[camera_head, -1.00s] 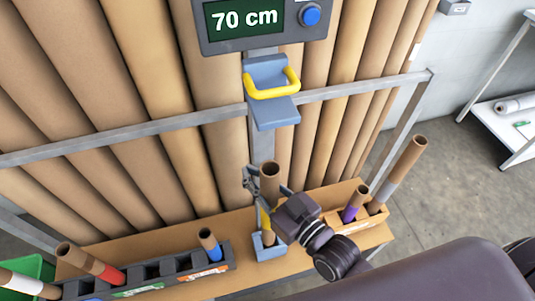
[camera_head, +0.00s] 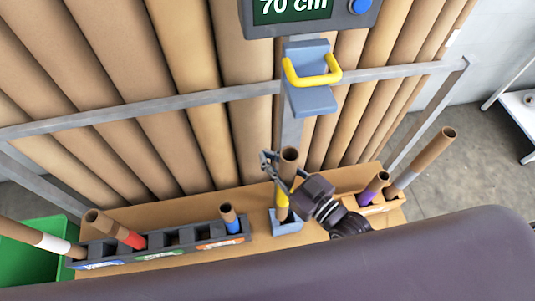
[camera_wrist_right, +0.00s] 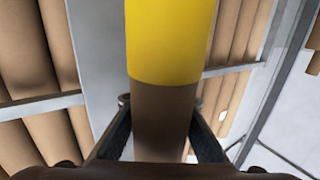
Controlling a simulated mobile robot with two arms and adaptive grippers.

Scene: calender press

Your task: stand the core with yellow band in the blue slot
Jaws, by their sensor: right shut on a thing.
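The core with yellow band (camera_head: 283,203) is a brown tube, nearly upright, its lower end at the small blue-grey holder (camera_head: 287,226) below the display. Whether it rests on the holder's floor is hidden. My right gripper (camera_head: 279,176) is shut on this core. The right wrist view shows the yellow band (camera_wrist_right: 172,40) with brown tube and a finger on each side. The grey rack (camera_head: 180,258) on the left has blue, green and orange labels. The blue label (camera_head: 98,265) marks its left end. My left gripper is out of view.
In the rack stand a red-banded core (camera_head: 130,238) and a blue-banded core (camera_head: 231,222). A white-banded core (camera_head: 50,242) leans at its left end by a green bin (camera_head: 30,262). A yellow handle (camera_head: 312,80) overhangs the holder. Purple- and grey-banded cores stand right.

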